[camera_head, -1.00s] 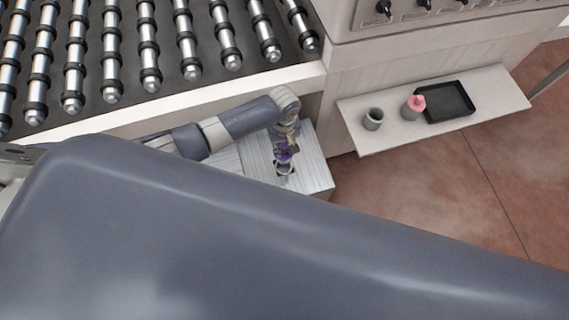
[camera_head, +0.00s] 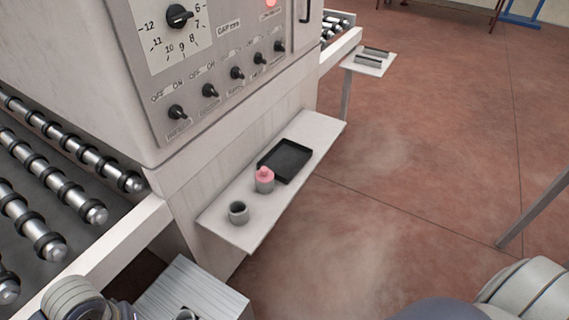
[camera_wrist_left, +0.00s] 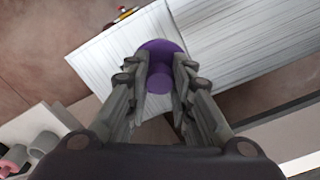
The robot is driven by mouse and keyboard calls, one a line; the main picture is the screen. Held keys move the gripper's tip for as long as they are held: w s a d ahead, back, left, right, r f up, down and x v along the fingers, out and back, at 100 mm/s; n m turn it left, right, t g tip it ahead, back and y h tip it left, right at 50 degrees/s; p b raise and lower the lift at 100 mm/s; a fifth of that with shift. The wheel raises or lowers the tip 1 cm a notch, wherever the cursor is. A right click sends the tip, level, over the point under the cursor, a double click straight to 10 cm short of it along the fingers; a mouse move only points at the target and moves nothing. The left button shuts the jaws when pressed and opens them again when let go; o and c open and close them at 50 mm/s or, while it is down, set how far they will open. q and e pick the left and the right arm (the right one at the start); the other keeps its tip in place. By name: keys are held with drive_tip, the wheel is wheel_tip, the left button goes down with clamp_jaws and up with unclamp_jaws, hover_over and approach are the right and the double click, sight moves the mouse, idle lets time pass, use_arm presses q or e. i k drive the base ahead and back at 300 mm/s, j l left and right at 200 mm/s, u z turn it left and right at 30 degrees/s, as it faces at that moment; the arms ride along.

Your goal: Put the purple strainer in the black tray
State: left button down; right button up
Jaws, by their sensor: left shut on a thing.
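The purple strainer (camera_wrist_left: 161,80) shows in the left wrist view between the fingers of my left gripper (camera_wrist_left: 162,66), which is shut on it. White ridged blocks lie below it in that view. In the head view only part of my left arm shows at the bottom left, and the strainer cannot be made out. The black tray (camera_head: 285,160) lies on the white shelf (camera_head: 240,236), flat and empty. My right gripper is not in view.
A grey cup with a pink top (camera_head: 264,179) stands close beside the tray, and an open grey cup (camera_head: 238,213) stands nearer. The control panel (camera_head: 235,75) rises behind the shelf. A white ridged block (camera_head: 205,283) is at the bottom left. The floor right of the shelf is clear.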

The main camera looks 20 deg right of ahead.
sight(289, 158)
drive_tip(key=i+l, duration=0.15)
drive_tip(key=l, duration=0.2)
drive_tip(key=i+l, duration=0.15)
drive_tip(key=l, duration=0.2)
drive_tip(key=i+l, duration=0.15)
drive_tip(key=l, duration=0.2)
drive_tip(key=i+l, duration=0.35)
drive_tip(key=l, duration=0.15)
drive_tip(key=i+l, duration=0.75)
drive_tip(key=l, duration=0.2)
